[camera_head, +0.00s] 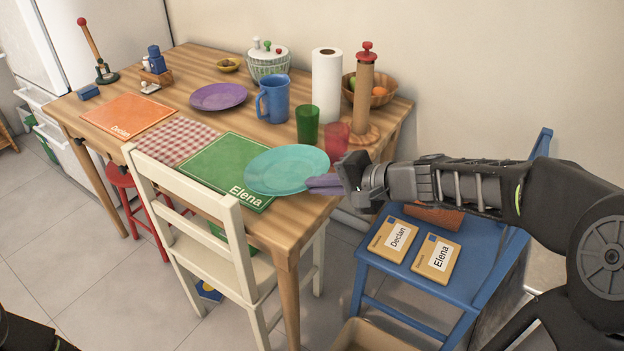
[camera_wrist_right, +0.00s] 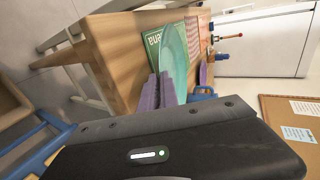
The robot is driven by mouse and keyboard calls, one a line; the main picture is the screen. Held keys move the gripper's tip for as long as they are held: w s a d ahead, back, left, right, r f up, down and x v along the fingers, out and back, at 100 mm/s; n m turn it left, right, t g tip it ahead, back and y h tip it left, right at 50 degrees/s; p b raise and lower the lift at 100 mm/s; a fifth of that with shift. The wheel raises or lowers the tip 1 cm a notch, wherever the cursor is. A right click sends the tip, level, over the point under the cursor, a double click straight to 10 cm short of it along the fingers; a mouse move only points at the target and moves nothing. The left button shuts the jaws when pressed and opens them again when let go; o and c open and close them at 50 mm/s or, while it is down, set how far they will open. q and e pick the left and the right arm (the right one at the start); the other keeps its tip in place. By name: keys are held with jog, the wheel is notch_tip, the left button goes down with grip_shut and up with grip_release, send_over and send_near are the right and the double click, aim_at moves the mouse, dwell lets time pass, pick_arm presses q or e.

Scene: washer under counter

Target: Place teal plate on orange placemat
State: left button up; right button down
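The teal plate (camera_head: 280,170) overlaps the far right part of the green Elena placemat (camera_head: 225,165) and bare table. I cannot tell whether it is resting there or slightly raised. My right gripper (camera_head: 310,181) reaches in from the right, its purple fingers at the plate's right rim. In the right wrist view the fingers (camera_wrist_right: 158,84) sit close together, seemingly pinching the rim of the plate (camera_wrist_right: 175,45). The orange Declan placemat (camera_head: 128,112) lies empty at the table's left end. My left gripper is out of view.
A red checked placemat (camera_head: 176,139) lies between the orange and green ones. A purple plate (camera_head: 218,96), blue mug (camera_head: 273,98), green cup (camera_head: 307,124) and red cup (camera_head: 336,141) stand behind. A white chair (camera_head: 215,210) is at the front edge, a blue chair (camera_head: 385,277) at right.

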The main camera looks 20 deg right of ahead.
aim_at(282, 183)
jog(key=w+a+m, duration=0.1)
jog(key=w, duration=0.1)
jog(key=w+a+h, duration=0.1)
jog(key=w+a, duration=0.1)
jog(key=w+a+m+t+h, duration=0.1)
jog(key=w+a, duration=0.1)
jog(key=shift+w+r+m, duration=0.3)
jog(key=shift+w+r, duration=0.05)
jog(key=shift+r, duration=0.05)
jog(key=shift+w+a+f+h, duration=0.25)
jog(key=shift+w+a+h, duration=0.05)
jog(key=shift+h, duration=0.1)
